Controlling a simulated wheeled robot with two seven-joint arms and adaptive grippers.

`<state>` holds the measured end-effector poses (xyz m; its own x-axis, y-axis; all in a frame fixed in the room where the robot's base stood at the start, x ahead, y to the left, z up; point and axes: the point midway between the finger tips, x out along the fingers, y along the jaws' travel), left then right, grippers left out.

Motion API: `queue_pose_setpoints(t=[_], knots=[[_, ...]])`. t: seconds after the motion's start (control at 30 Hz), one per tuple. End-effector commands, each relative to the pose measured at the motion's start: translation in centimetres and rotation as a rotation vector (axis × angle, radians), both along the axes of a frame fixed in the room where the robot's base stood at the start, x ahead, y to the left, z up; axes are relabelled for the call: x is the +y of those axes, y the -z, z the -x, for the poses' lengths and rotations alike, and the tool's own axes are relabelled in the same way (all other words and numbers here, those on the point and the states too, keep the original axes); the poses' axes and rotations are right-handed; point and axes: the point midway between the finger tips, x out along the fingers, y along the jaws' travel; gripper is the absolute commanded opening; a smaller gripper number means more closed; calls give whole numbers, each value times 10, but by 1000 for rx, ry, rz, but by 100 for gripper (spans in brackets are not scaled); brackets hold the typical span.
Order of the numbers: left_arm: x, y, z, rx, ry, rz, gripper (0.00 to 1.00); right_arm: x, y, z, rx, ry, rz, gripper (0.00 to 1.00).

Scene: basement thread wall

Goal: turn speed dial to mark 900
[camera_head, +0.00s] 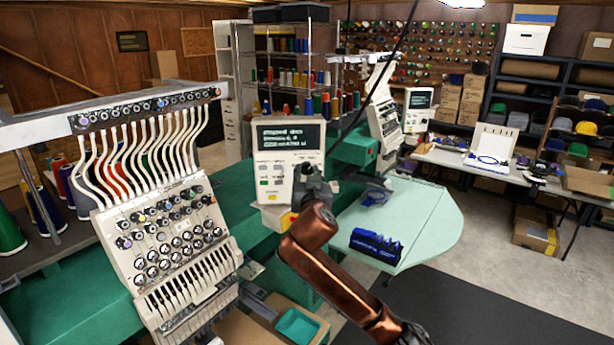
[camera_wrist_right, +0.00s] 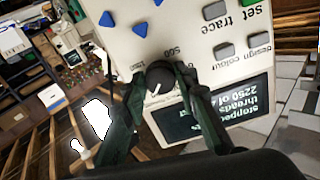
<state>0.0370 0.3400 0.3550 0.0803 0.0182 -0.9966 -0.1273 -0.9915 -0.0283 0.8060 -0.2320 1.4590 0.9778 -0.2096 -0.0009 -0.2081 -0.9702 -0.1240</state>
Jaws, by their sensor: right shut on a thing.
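The control panel (camera_head: 262,158) is a pale box with a dark screen, at the middle of the head view. My right gripper (camera_head: 310,180) is at the panel's right side and hides the dial there. In the right wrist view the speed dial (camera_wrist_right: 159,76) is a round black knob with a white pointer line, which points to the lower left of that upside-down picture. My right gripper (camera_wrist_right: 160,88) is shut on the dial, one finger on each side. A "500" label shows by the dial; I cannot make out a 900 mark. My left gripper is not in view.
The panel's screen (camera_wrist_right: 222,115) and several buttons, such as the blue ones (camera_wrist_right: 140,29), lie close to the dial. The embroidery machine head (camera_head: 165,235) stands to the left.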

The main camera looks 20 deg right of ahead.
Motion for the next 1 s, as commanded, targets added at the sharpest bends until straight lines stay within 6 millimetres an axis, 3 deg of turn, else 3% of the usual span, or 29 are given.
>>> queue_pose_setpoints(t=[0.6, 1.0], knots=[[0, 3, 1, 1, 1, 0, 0, 2, 2, -1, -99, -1, -489, 3], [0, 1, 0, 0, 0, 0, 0, 1, 1, 0, -132, 1, -632, 3]])
